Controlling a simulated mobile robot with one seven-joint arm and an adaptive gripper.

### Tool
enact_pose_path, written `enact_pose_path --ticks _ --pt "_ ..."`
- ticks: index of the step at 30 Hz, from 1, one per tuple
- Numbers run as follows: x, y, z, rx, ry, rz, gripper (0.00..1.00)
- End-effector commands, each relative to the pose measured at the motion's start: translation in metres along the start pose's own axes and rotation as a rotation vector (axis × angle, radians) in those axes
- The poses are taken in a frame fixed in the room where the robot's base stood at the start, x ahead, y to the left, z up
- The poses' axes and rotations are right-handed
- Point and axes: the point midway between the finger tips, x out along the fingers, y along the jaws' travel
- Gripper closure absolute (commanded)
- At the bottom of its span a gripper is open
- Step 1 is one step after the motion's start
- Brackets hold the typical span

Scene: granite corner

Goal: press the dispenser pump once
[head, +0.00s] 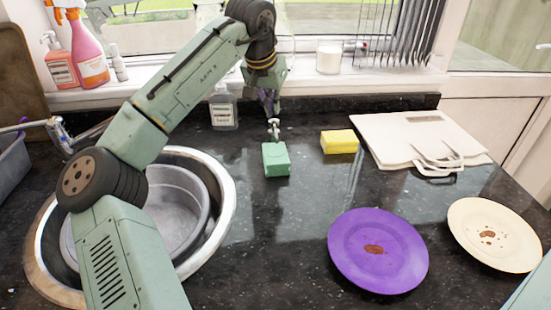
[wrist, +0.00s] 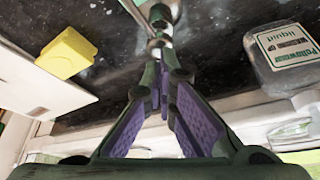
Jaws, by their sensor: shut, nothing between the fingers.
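A small green block-like dispenser (head: 276,160) stands on the dark counter in the middle of the head view. A silvery metal pump (head: 274,129) rises from its top. My gripper (head: 269,112) is shut and empty, pointing down just above the pump; I cannot tell whether it touches. In the wrist view, the purple-padded fingers meet near a shiny metal part, likely the pump (wrist: 155,44).
A yellow sponge (head: 339,142) and white boards (head: 420,140) lie to the right. A purple plate (head: 378,250) and a cream plate (head: 495,235) are in front. A sink (head: 222,190) is left. Bottles (head: 88,50) and a candle (head: 329,58) stand on the windowsill.

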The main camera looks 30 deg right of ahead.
Motion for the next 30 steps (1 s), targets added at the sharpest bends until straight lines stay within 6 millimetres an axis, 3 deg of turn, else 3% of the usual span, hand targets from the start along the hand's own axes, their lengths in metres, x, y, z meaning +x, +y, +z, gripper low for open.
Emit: enact_pose_path --ticks 30 --pt "0.028 0.001 0.012 0.001 -0.004 0.001 1.00"
